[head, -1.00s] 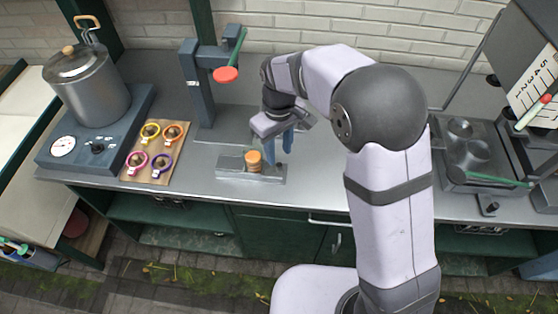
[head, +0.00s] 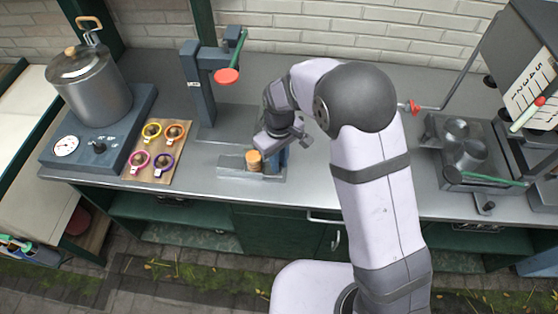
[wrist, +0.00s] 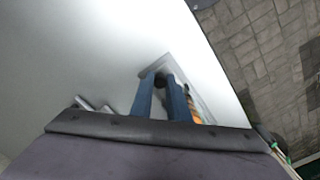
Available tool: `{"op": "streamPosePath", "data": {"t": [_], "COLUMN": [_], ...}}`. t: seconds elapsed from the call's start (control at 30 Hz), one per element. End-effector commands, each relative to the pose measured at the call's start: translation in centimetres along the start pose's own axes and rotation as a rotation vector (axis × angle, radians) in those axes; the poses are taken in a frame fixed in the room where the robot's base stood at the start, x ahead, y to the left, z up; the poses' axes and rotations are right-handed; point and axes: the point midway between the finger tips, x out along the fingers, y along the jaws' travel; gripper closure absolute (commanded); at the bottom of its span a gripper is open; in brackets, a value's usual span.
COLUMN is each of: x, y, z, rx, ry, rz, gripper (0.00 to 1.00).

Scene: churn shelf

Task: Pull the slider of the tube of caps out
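A low grey holder (head: 232,168) lies on the steel counter, with a short orange-tan cylinder (head: 254,161), possibly the tube of caps, standing in it. My gripper (head: 277,163) points down at the holder's right end, just right of the cylinder. In the wrist view, the two blue fingers of my gripper (wrist: 162,84) are apart, with a small dark round piece (wrist: 163,80) between or just beyond their tips. I cannot tell whether they touch it. An orange edge (wrist: 194,112) shows right of the fingers. The slider is not clearly made out.
A blue-grey press (head: 204,95) with a red-ended lever stands behind the holder. A board with several coloured rings (head: 178,128) and a pot (head: 88,85) on a burner are to the left. The counter's front edge is close to the holder.

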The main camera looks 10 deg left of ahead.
Motion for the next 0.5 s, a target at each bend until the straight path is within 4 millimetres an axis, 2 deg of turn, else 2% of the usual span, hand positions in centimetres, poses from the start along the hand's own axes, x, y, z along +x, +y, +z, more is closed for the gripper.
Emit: {"op": "streamPosePath", "data": {"t": [0.23, 0.5], "x": [-0.1, -0.1], "y": [0.4, 4.4], "z": [0.4, 4.2], "rx": [0.003, 0.006], "ry": [0.0, 0.0], "rz": [-0.001, 0.0], "gripper": [1.0, 1.0]}}
